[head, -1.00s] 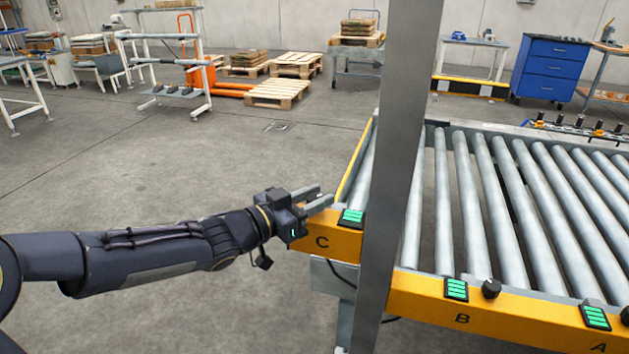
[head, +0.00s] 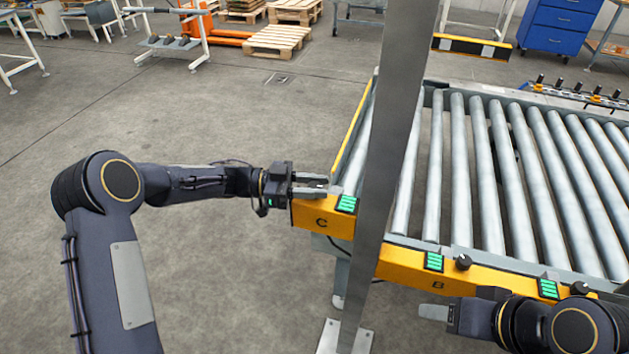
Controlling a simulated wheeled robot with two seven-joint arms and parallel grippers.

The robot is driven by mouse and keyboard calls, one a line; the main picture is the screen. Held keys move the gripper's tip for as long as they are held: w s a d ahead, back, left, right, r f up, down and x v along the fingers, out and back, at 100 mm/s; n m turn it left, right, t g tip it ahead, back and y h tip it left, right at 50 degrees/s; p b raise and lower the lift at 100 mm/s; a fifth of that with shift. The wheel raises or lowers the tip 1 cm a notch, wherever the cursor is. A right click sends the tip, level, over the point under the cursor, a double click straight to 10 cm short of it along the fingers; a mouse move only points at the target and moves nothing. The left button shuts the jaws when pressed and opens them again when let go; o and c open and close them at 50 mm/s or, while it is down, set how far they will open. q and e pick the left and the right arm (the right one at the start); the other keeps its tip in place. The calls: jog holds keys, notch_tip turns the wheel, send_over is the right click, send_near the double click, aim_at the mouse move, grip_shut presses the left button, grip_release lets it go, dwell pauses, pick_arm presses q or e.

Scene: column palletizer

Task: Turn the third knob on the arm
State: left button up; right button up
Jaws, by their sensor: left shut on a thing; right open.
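The yellow conveyor rail (head: 410,262) carries green-lit panels and black knobs beside letters. My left gripper (head: 322,186) is at the rail's far-left end, above the letter C and left of the C panel (head: 347,204). It is shut on the knob there, which its fingers almost wholly hide. The B knob (head: 463,262) stands free right of the B panel (head: 434,262). Another knob (head: 580,288) shows further right beside a panel (head: 548,289), just above my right arm. My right gripper (head: 436,312) is open and empty, in front of and below the rail near B.
A grey upright post (head: 385,160) crosses the view between C and B, close to both grippers. Grey rollers (head: 480,170) fill the conveyor behind the rail. The floor (head: 200,130) on the left is clear; pallets (head: 277,42) lie far back.

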pick_arm(q)
jog(key=shift+r+m+g, duration=0.15)
jog(key=shift+m+g, duration=0.15)
jog(key=o, duration=0.9)
jog(key=shift+d, duration=0.1)
jog(key=shift+o, duration=0.2)
jog(key=w+a+b, duration=0.1)
jog(key=a, duration=0.7)
